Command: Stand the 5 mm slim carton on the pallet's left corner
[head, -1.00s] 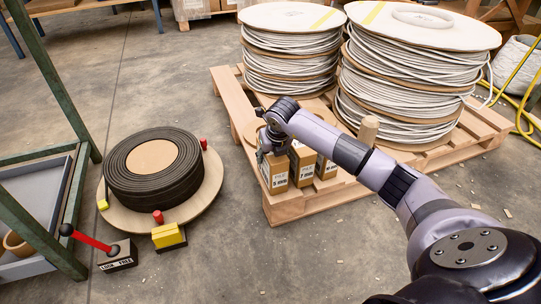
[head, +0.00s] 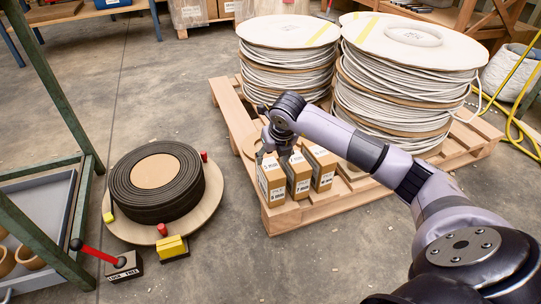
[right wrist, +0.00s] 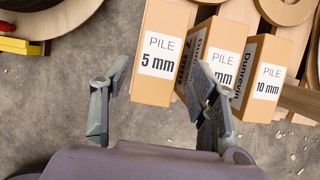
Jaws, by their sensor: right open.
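The 5 mm slim carton (head: 272,182) stands upright at the near left corner of the wooden pallet (head: 236,128), leftmost of three brown cartons. My right gripper (head: 270,150) is just above its top. In the right wrist view the 5 mm carton (right wrist: 160,58) shows its white "PILE 5 mm" label, with the open fingers of the right gripper (right wrist: 155,103) apart at its near end and nothing held between the tips. My left gripper is not in view.
The middle carton (head: 299,177) and the 10 mm carton (right wrist: 262,80) stand close on the right. Large cable spools (head: 408,90) fill the pallet's back. A dark coil (head: 150,195) on a round board lies left, beside a red-handled tool (head: 120,268). Floor between is clear.

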